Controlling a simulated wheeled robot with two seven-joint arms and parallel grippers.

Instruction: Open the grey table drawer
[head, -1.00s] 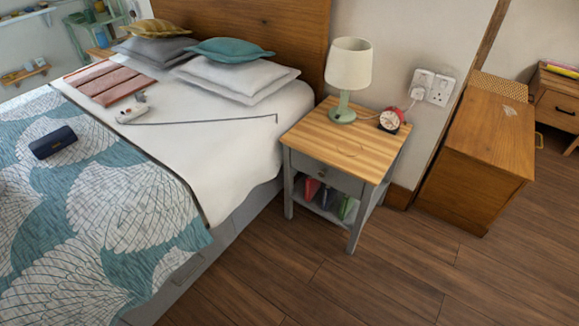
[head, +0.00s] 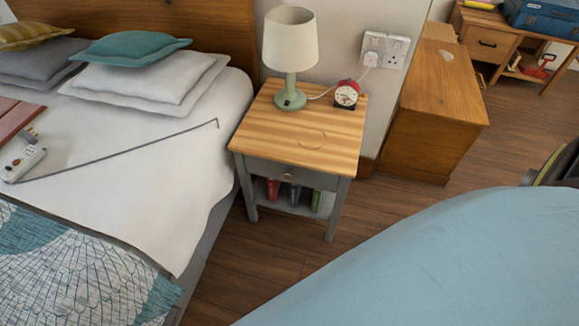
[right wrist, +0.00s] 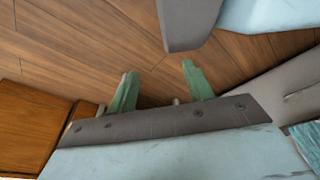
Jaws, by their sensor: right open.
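The grey bedside table (head: 338,207) stands beside the bed in the head view, with a striped wooden top. Its grey drawer (head: 258,167) sits under the top and looks closed, with a small round knob (head: 288,176) on its front. My right gripper (right wrist: 159,70) shows in the right wrist view, its two green fingers apart with wooden floor behind them. I see nothing held between them. A large pale blue surface, which looks like my right arm, fills the lower right of the head view. My left gripper is not in view.
A lamp (head: 290,45) and a red alarm clock (head: 346,95) stand on the tabletop. Books (head: 294,195) sit on the lower shelf. The bed (head: 180,160) is close on the left, a wooden cabinet (head: 435,110) on the right. Floor (head: 255,260) shows in front.

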